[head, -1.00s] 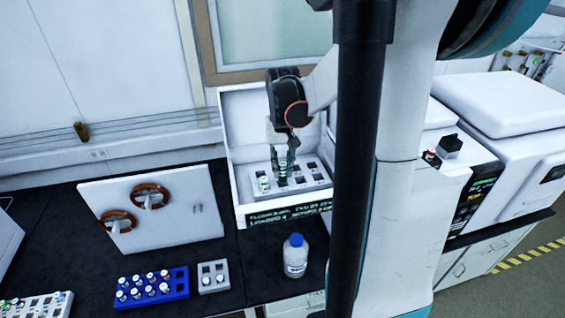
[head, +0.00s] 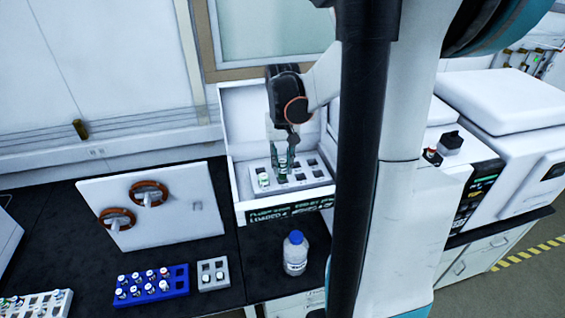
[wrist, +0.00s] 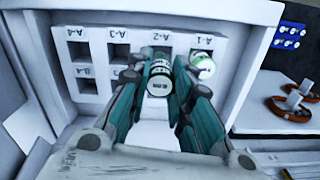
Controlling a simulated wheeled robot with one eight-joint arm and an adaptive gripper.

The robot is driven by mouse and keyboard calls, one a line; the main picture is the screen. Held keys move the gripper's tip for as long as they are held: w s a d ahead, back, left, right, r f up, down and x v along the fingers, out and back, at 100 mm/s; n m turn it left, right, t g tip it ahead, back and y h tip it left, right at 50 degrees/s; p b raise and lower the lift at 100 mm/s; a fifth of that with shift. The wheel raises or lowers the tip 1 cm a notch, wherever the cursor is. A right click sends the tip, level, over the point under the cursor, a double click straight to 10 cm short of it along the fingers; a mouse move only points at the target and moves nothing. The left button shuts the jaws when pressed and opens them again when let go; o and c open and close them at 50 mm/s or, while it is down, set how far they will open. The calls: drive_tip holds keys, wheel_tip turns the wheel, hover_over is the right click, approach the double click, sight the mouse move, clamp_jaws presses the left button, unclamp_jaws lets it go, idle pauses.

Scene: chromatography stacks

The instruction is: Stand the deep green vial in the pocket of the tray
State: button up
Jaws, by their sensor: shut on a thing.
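My gripper (wrist: 160,97) is shut on a vial (wrist: 159,82) whose dark green and white end faces the wrist camera. In the wrist view the tray (wrist: 137,42) has square pockets with printed labels. The held vial lies in line with the pocket marked A-2. The fingers and the vial hide that pocket, so I cannot tell whether the vial's base is inside it. Another vial with a green and white top (wrist: 203,66) stands in A-1.
The box's white walls (head: 232,130) surround the tray closely. In the head view a blue-capped bottle (head: 295,257) stands in front of the box. A blue rack of vials (head: 172,288), a small grey rack (head: 213,284) and a panel with brown handles (head: 180,215) are to the left.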

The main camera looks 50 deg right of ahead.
sight(283, 171)
drive_tip(key=shift+f, duration=0.2)
drive_tip(key=shift+f+b, duration=1.05)
drive_tip(key=shift+f, duration=0.05)
drive_tip(key=shift+f, duration=0.2)
drive_tip(key=shift+f+b, duration=0.45)
drive_tip(key=shift+b, duration=0.15)
drive_tip(key=o, duration=1)
drive_tip(key=o, duration=0.4)
drive_tip(key=shift+r, duration=0.1)
